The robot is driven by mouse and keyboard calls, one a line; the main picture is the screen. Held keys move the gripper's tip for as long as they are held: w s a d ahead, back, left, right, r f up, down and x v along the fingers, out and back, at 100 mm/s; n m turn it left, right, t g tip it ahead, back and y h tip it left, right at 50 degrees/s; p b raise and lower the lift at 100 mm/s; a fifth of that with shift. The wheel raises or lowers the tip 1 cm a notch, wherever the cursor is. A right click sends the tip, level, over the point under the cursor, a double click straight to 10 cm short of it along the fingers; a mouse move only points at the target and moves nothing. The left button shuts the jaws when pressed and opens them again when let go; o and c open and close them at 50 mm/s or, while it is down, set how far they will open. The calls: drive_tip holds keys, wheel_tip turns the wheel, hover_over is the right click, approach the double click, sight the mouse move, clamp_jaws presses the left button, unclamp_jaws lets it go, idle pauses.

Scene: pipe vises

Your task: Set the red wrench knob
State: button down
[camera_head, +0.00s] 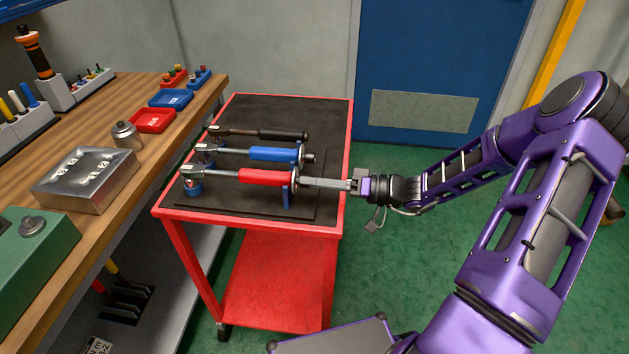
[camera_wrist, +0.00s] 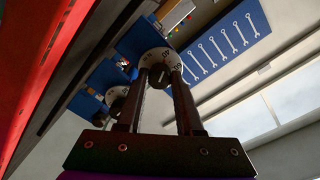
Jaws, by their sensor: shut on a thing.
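The red wrench (camera_head: 265,177) lies across the cart top, its head at the left and its handle end at the right, held up by blue supports. My gripper (camera_head: 303,182) reaches in from the right, level with the handle end. In the wrist view my two long fingers (camera_wrist: 159,75) are shut on the dark knob (camera_wrist: 181,92) at the middle of a pale marked dial (camera_wrist: 150,60). The dial reading is too small and partly covered to read.
A blue-handled wrench (camera_head: 272,154) and a black-handled wrench (camera_head: 282,135) lie just behind on the red cart (camera_head: 190,215). A second dial (camera_wrist: 116,92) shows beside my fingers. A workbench (camera_head: 135,165) with trays stands left. Green floor is free right of the cart.

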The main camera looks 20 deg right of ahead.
drive_tip(key=m+p, duration=0.3)
drive_tip(key=m, duration=0.2)
drive_tip(key=shift+r+m, duration=0.15)
drive_tip(key=shift+m, duration=0.25)
drive_tip(key=m+p, duration=0.2)
drive_tip(key=m, duration=0.3)
drive_tip(key=shift+g+p, duration=0.3)
drive_tip(key=shift+g, duration=0.1)
drive_tip(key=m+p, duration=0.2)
drive_tip(key=m, duration=0.4)
drive_tip(key=shift+p, duration=0.35)
drive_tip(key=m+p, duration=0.1)
drive_tip(key=m, duration=0.4)
drive_tip(key=shift+w+m+p, duration=0.1)
drive_tip(key=shift+m+p, duration=0.2)
drive_tip(key=shift+p, duration=0.1)
drive_tip(key=c, duration=0.5)
unclamp_jaws()
drive_tip(key=shift+c, duration=0.2)
